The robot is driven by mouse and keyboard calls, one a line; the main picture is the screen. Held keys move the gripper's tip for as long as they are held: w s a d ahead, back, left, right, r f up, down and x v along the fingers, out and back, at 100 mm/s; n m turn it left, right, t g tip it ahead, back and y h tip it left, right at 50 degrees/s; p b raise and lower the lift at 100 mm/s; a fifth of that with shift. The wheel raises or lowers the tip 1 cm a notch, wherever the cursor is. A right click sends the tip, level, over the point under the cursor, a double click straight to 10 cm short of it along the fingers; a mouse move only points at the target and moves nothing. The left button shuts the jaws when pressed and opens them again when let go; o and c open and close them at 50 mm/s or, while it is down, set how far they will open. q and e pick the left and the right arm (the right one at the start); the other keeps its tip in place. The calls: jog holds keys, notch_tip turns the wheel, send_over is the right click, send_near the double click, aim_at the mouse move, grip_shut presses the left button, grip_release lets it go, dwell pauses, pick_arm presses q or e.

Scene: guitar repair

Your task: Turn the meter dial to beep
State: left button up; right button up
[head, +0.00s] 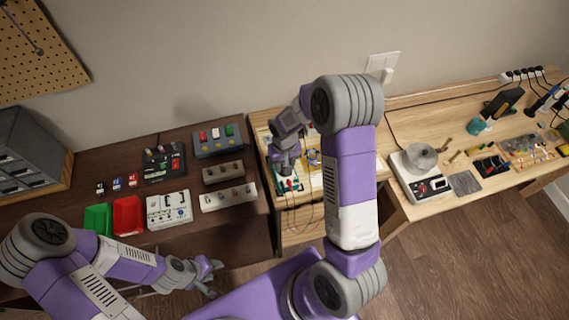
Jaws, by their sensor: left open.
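A small teal-edged device with a red plug and dark leads (292,186), which looks like the meter, lies on the light wooden bench in the middle of the head view. My right arm reaches over the bench, and its gripper (285,168) points down at the meter, close to or touching it. The gripper covers much of the meter, so the dial is hidden. I cannot tell whether its fingers are open or shut. My left gripper (212,278) is open and empty, in front of the dark table's front edge, well away from the meter.
The dark table (85,167) at left holds green (98,219) and red (128,215) bins, a white box (169,208) and several pedal-like boxes. A hotplate-like device with a pot (421,160) stands right of my right arm. Cables hang at the bench front.

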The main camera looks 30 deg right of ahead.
jog(key=shift+c, duration=0.5)
grip_shut()
jog(key=n, duration=0.3)
jog(key=shift+a+b, duration=0.1)
jog(key=shift+b, duration=0.2)
jog(key=n, duration=0.3)
jog(key=shift+n, duration=0.4)
jog(key=n, duration=0.3)
jog(key=shift+a, duration=0.1)
jog(key=shift+n, duration=2.1)
